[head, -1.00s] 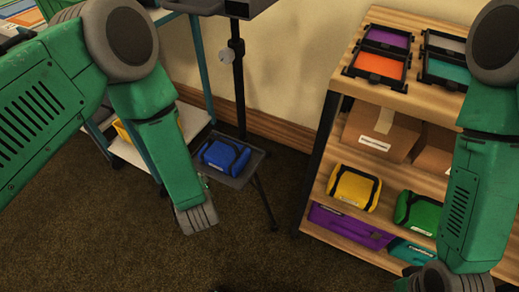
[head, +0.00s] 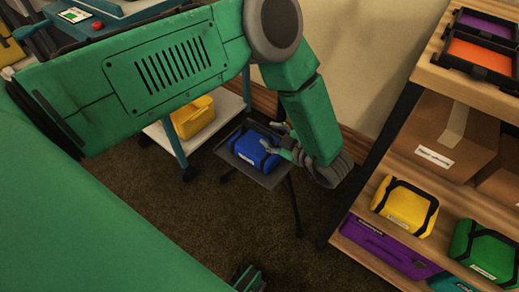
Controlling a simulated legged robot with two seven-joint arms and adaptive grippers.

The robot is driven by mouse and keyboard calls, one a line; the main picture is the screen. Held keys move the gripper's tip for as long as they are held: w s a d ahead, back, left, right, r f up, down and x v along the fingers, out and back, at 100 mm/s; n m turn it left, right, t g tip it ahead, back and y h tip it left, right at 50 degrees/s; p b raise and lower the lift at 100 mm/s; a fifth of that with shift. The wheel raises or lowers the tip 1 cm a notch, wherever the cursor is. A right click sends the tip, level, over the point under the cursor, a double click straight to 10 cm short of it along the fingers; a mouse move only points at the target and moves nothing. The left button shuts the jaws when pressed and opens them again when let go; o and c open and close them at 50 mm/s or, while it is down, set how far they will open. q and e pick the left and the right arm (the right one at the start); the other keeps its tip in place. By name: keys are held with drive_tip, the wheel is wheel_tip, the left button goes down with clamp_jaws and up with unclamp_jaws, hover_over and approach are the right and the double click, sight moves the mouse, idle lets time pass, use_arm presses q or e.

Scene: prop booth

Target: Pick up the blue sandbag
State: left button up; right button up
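The blue sandbag (head: 253,150), with black edge straps, lies on a small dark stand tray (head: 228,153) near the middle of the head view. My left gripper (head: 271,137) reaches it from the right side, with its fingers spread apart at the bag's right end. One finger overlaps the bag in the picture; I cannot tell whether it touches. The bag still rests on the tray. A small dark green part at the bottom edge (head: 248,278) looks like my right gripper; it is mostly cut off, so its opening is unclear.
A wooden shelf (head: 390,158) stands at the right with a yellow sandbag (head: 405,207), a green sandbag (head: 487,250), cardboard boxes and coloured trays. A white cart shelf (head: 215,125) holding a yellow bag (head: 193,117) is left of the stand. Carpet in front is clear.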

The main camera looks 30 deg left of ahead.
sight(262, 132)
use_arm(q)
drive_tip(key=shift+w+a+f, duration=0.1)
drive_tip(key=shift+a+f, duration=0.05)
drive_tip(key=shift+a, duration=0.45)
drive_tip(key=b+x, duration=0.1)
drive_tip(key=x, duration=0.1)
drive_tip(key=b+x, duration=0.1)
drive_tip(key=x, duration=0.1)
drive_tip(key=shift+s+f+b, duration=0.25)
drive_tip(key=shift+b, duration=0.05)
drive_tip(key=shift+a, duration=0.3)
clamp_jaws()
drive_tip(key=shift+w+r, duration=0.1)
drive_tip(key=shift+r, duration=0.05)
